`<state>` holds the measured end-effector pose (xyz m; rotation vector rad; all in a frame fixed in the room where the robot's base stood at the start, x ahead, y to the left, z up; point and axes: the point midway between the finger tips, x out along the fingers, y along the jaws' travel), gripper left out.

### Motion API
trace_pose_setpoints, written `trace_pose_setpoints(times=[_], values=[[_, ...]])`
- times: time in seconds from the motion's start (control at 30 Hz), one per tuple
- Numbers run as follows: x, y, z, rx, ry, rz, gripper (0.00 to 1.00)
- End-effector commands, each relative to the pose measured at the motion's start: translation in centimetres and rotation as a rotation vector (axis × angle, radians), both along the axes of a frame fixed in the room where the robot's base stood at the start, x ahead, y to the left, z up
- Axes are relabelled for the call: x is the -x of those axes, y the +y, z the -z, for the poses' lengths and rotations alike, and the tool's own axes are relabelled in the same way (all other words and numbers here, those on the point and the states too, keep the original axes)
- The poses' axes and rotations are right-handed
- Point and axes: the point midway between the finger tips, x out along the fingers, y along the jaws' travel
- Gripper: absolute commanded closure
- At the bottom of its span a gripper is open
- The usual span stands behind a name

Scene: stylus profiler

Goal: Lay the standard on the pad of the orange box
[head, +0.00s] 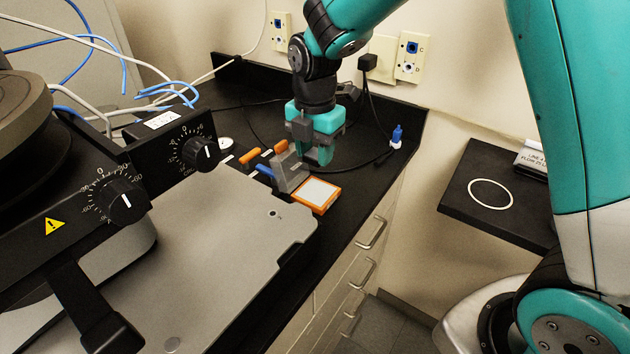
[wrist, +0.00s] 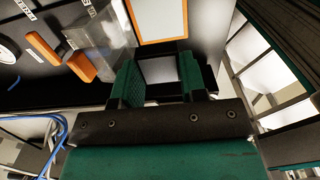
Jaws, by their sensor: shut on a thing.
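The orange box (head: 298,205) lies on the black bench, with a pale square pad (head: 317,191) inside its orange rim. It also shows at the top of the wrist view (wrist: 184,36). My gripper (head: 318,160) is above the bench, just behind the box in the head view. In the wrist view its two green fingers (wrist: 160,80) are on either side of a flat grey square piece, the standard (wrist: 160,70), and hold it. The standard is apart from the pad in the wrist view. In the head view the fingers hide it, so its height cannot be told.
A grey block (head: 289,174) stands just left of my gripper, close to the box. Orange-handled tools (head: 250,157) lie farther left. The profiler's grey base plate (head: 220,240) is in front. A small blue-topped bottle (head: 397,136) stands at the back right near black cables.

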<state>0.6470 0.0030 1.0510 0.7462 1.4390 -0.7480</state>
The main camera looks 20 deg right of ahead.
Motion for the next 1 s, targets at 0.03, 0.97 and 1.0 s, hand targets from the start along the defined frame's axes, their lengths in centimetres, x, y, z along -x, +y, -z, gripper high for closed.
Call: trace_pose_setpoints(times=[0.03, 0.97, 1.0], values=[[0.1, 0.0, 1.2, 0.001, 0.005, 0.0, 1.0], [0.0, 0.0, 8.8, -0.001, -0.001, 0.001, 1.0], [0.0, 0.0, 8.8, -0.001, -0.001, 0.001, 0.59]])
